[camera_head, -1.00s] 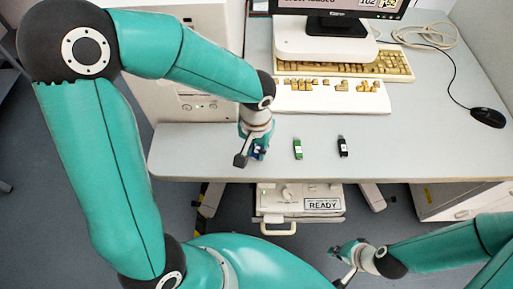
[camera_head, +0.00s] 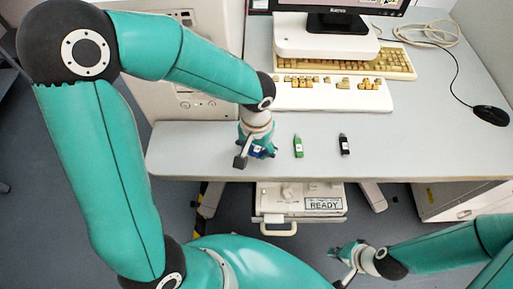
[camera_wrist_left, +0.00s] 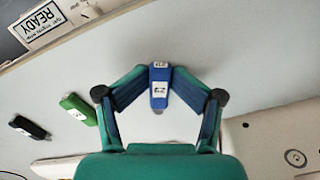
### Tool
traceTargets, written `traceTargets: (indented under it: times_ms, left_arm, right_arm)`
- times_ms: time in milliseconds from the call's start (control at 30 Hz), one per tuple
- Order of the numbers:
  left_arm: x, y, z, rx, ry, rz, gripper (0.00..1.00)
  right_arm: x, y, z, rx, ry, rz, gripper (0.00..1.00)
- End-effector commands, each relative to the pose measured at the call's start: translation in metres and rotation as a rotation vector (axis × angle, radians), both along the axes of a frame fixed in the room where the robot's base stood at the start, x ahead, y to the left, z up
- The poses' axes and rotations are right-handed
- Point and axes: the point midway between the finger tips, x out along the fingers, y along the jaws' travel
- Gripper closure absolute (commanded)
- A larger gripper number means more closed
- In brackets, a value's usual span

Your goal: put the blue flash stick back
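The blue flash stick (camera_wrist_left: 159,92) is at the middle of the left wrist view, label facing the camera, with the fingertips of my left gripper (camera_wrist_left: 160,74) against both its sides. In the head view my left gripper (camera_head: 257,156) is low at the table's front edge, left of the green stick, and mostly hides the blue stick (camera_head: 258,150). The gripper looks shut on it; whether the stick touches the table is hard to tell. My right gripper (camera_head: 345,264) is low in front of the table, empty, its fingers apart.
A green stick (camera_head: 298,146) and a black stick (camera_head: 344,146) lie on the table (camera_head: 420,140) to the right. A READY label (camera_head: 323,204) is below the edge.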

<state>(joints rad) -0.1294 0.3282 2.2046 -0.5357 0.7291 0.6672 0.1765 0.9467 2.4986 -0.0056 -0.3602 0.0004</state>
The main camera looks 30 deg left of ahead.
Motion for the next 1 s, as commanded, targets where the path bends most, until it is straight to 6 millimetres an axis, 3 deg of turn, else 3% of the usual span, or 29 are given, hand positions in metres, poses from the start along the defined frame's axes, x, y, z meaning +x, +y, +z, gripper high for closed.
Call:
traceTargets:
  times_ms: [367, 567, 1000]
  left_arm:
    - [-0.002, 0.000, 0.004, 0.002, 0.005, -0.001, 0.55]
    - [-0.001, 0.000, 0.021, 0.002, 0.002, -0.001, 0.55]
    - [0.001, 0.000, 0.110, 0.000, -0.005, 0.000, 0.55]
  right_arm:
    - [0.000, 0.000, 0.004, 0.000, 0.000, 0.000, 1.00]
    - [0.000, 0.000, 0.022, 0.000, 0.000, 0.000, 1.00]
    - [0.000, 0.000, 0.031, 0.000, 0.000, 0.000, 1.00]
